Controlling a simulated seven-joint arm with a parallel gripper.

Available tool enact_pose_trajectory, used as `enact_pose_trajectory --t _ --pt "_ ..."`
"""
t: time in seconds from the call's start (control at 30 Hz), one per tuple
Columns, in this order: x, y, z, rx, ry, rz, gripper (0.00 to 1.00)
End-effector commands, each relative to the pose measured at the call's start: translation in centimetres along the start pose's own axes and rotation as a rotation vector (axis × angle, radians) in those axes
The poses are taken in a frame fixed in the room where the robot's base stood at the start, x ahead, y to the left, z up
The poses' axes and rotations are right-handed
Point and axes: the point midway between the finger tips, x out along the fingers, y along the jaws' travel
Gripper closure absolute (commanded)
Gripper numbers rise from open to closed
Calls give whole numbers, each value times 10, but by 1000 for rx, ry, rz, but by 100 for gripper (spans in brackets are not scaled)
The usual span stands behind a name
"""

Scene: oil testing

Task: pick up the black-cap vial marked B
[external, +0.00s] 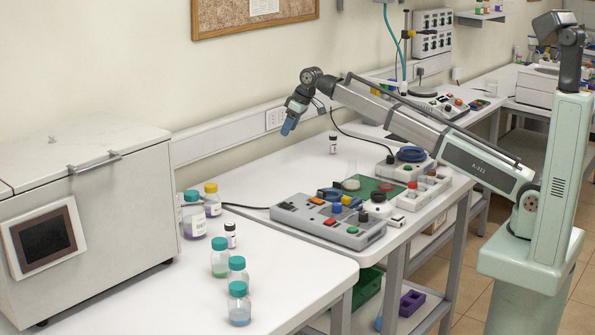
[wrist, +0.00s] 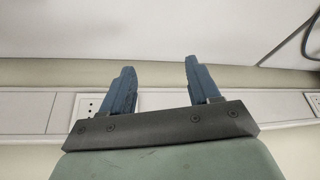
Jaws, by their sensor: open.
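Two small black-cap vials with white labels show in the external view. One vial (external: 333,144) stands upright at the back of the table, near the wall and to the right of my gripper. The other vial (external: 231,236) stands upright farther forward, among teal-cap bottles. Their letters are too small to read, so I cannot tell which is marked B. My gripper (external: 288,125) is raised in the air by the wall, fingers pointing down, apart from both vials. In the wrist view my gripper (wrist: 160,66) has its two blue fingers spread with nothing between them.
Teal-cap bottles (external: 238,304) and a yellow-cap bottle (external: 212,200) stand at the left, beside a large white box (external: 80,220). A grey control panel (external: 328,222) and a flask (external: 351,178) are at the middle. Wall sockets (wrist: 90,105) lie behind my gripper.

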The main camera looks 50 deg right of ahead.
Motion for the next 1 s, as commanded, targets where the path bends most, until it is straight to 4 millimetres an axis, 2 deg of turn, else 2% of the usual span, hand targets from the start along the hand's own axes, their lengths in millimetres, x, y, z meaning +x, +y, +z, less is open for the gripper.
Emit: enact_pose_trajectory --t 0.03,0.2,0.3,0.5,0.7,0.8,1.0 --pt "-4 29 7 31 2 11 39" --pt "-17 111 32 125 5 40 39" --pt "-25 152 48 171 7 51 39" --pt "-40 211 78 225 9 63 39" --pt "-54 248 111 229 7 53 39" --pt "-54 231 119 127 -1 5 39" --pt "-55 220 122 -42 -11 -49 39"
